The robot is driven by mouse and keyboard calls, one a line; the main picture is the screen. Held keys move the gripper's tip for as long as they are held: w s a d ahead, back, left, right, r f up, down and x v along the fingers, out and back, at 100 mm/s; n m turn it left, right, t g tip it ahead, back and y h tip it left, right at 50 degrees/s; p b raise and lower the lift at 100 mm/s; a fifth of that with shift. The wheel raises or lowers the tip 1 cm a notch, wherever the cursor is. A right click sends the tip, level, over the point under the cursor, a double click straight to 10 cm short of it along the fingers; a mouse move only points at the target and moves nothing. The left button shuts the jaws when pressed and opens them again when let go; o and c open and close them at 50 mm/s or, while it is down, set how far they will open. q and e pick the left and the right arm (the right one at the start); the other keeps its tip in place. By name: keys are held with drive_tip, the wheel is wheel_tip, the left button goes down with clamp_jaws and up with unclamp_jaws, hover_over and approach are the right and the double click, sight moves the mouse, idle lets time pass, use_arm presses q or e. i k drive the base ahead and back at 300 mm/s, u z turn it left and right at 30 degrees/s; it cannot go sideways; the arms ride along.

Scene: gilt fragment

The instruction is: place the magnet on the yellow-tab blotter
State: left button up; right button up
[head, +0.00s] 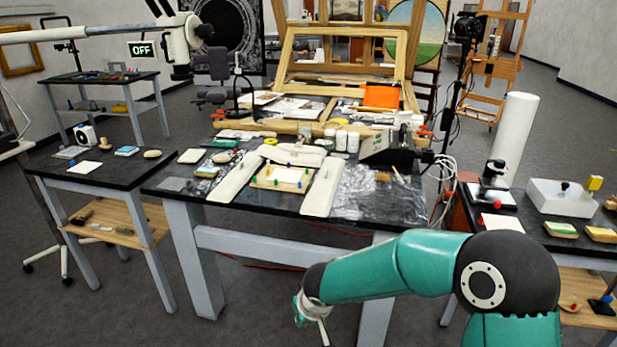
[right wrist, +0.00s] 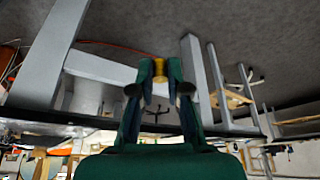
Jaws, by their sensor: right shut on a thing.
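My right gripper (head: 313,318) hangs low in front of the tables in the head view, at the end of the teal arm. In the right wrist view my right gripper (right wrist: 159,78) is shut on a small yellow thing (right wrist: 159,66) between its fingertips; I cannot tell from its shape that it is the magnet. White squares lie on the left table (head: 84,168) and the middle table (head: 191,156); I make out no yellow tab on either. A white square (head: 502,223) with a red spot lies on the right table. My left gripper is out of view.
The middle table (head: 205,190) holds a pinned board (head: 262,184) between two long white pieces, with jars and papers behind. Open floor lies in front.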

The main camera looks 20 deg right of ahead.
sight(287, 175)
drive_tip(key=z, duration=0.1)
drive_tip(key=i, duration=0.95)
drive_tip(key=z, duration=0.05)
